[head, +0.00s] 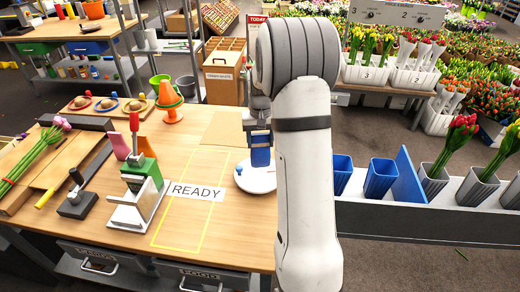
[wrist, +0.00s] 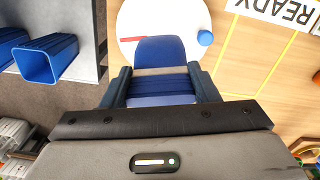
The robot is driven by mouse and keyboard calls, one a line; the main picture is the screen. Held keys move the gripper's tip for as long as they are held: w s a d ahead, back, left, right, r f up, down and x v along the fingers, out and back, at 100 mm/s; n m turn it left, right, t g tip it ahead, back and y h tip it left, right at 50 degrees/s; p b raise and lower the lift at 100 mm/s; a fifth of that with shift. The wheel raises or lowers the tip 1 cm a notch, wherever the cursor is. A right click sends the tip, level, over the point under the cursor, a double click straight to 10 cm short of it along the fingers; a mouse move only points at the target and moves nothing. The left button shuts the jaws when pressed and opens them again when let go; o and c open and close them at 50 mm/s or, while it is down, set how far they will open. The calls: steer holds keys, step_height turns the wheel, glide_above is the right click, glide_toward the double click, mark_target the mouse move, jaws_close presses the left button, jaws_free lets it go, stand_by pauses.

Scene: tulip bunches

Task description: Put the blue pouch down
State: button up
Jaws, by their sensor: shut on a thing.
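The blue pouch (head: 261,156) is in my gripper (head: 259,128), which is partly hidden by my arm in the head view. In the wrist view the pouch (wrist: 160,52) sits between the two dark fingers of my gripper (wrist: 160,80), with a grey band across it. A round white plate (head: 258,182) lies below it on the wooden table, and it also shows in the wrist view (wrist: 128,22). The pouch overlaps the plate in both views; I cannot tell whether they touch.
A small blue knob (wrist: 205,38) is at the plate's edge. A READY label (head: 197,191) and a yellow-outlined area lie left of the plate. A green and white press (head: 140,195) stands farther left. Blue pots (head: 381,178) stand on a grey shelf at right.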

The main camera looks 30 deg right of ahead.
mark_target(261, 148)
steer(key=shift+s+d+f, duration=0.1)
steer(key=shift+f, duration=1.75)
steer(key=o, duration=1)
step_height(261, 148, up, 12)
steer(key=shift+f, duration=0.1)
steer(key=s+a+r+n+t, duration=0.2)
steer(key=s+a+r, duration=0.3)
steer(key=s+a, duration=0.65)
steer(key=shift+n+t, duration=0.5)
steer(key=shift+n, duration=0.4)
steer(key=s+a, duration=0.1)
steer(key=s, duration=0.4)
steer(key=s+a+f, duration=0.1)
steer(key=s+a, duration=0.1)
steer(key=s, duration=0.3)
steer(key=s+a+f, duration=0.1)
steer(key=s+a, duration=0.1)
steer(key=s, duration=0.2)
steer(key=shift+s+a+f, duration=0.1)
steer(key=shift+s+f, duration=0.05)
steer(key=shift+s, duration=0.25)
